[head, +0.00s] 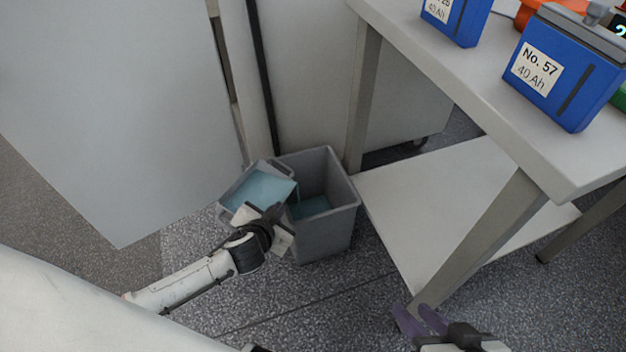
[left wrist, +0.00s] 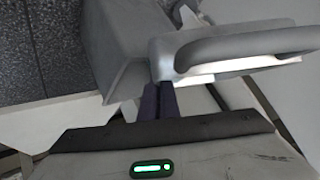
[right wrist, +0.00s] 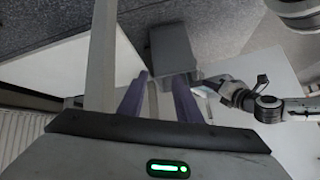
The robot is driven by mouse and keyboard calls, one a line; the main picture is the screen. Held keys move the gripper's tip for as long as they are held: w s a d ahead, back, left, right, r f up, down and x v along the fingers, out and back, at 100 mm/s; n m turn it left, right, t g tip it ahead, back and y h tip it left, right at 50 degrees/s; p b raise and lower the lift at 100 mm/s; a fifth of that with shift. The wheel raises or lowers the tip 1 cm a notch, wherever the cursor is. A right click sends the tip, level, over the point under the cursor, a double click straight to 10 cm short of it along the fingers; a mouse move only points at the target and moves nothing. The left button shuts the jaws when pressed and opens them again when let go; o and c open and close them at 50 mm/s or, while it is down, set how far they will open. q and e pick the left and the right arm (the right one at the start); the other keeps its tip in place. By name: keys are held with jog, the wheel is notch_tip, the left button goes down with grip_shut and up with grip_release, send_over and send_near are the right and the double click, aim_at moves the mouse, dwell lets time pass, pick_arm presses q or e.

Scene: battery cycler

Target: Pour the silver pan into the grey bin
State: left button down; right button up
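The silver pan (head: 236,185), with pale blue liquid in it, is at the left rim of the grey bin (head: 326,237) and looks tilted toward it. Blue liquid also shows inside the bin. My left gripper (head: 274,216) is shut on the pan's near side; in the left wrist view its fingers (left wrist: 160,100) are close together at the pan's handle (left wrist: 245,45). My right gripper (head: 421,318) is empty, low at the front; its fingers (right wrist: 158,98) stand apart in the right wrist view. The bin (right wrist: 172,48) shows beyond them.
A table (head: 405,40) with a lower shelf (head: 440,200) stands right of the bin. Blue batteries (head: 560,75) sit on its top. A large pale panel (head: 110,100) is at the left, and a cabinet (head: 305,70) stands behind the bin. The floor in front is clear.

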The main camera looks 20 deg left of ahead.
pick_arm(q)
jog(key=shift+w+d+r, duration=0.15)
jog(key=shift+d+r, duration=0.05)
jog(key=shift+d, duration=0.05)
pick_arm(e)
jog(key=shift+s+d+f, duration=0.3)
jog(key=shift+s+f, duration=0.05)
jog(key=shift+f, duration=0.1)
pick_arm(q)
jog(key=shift+w+d+r+p, duration=0.1)
jog(key=shift+d+p, duration=0.15)
jog(key=shift+p, duration=0.1)
pick_arm(e)
jog(key=shift+w+d+r, duration=0.2)
jog(key=shift+w+d, duration=0.05)
pick_arm(q)
jog(key=shift+w+m+y, duration=0.1)
jog(key=shift+m+y, duration=0.2)
jog(key=shift+w+a, duration=0.1)
jog(key=shift+w, duration=0.25)
pick_arm(e)
jog(key=shift+w+d+f, duration=0.1)
jog(key=shift+w, duration=0.05)
pick_arm(q)
jog(key=shift+w, duration=0.1)
